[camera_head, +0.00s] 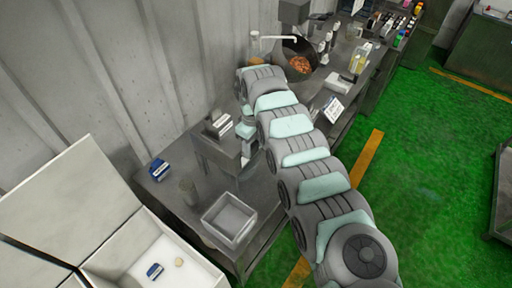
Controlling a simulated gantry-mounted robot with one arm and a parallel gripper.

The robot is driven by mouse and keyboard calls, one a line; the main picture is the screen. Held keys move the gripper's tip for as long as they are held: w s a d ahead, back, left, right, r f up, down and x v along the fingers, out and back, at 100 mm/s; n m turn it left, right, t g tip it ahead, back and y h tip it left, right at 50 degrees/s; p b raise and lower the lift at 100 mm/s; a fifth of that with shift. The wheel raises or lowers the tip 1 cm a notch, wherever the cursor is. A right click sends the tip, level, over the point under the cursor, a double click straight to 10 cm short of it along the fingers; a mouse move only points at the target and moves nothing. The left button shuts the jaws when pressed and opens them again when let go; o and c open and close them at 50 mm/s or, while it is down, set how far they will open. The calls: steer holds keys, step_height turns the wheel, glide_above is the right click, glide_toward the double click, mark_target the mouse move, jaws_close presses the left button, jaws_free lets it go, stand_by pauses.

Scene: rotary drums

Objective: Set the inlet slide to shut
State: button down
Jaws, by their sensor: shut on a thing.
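My arm reaches from the bottom right up to the bench and bends down at its far end. My gripper (245,150) is low beside a grey box-like housing (220,153) on the bench, partly hidden by my own wrist and arm. It is shut on a small part at the housing's right side, which I take to be the inlet slide. The slide is mostly hidden, and its position cannot be read. A dark round drum (315,53) with orange-brown pieces inside stands farther back, beyond my arm's bend.
A grey open tray (229,219) and a blue box (158,170) stand on the near bench. An open white chest (150,255) is at bottom left. Several bottles (400,35) line the back bench.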

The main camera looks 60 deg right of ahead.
steer(key=c, duration=0.6)
jaws_free()
steer(key=shift+w, duration=0.25)
steer(key=shift+c, duration=0.2)
step_height(320, 180, up, 10)
steer(key=b, duration=0.3)
steer(key=shift+r, duration=0.45)
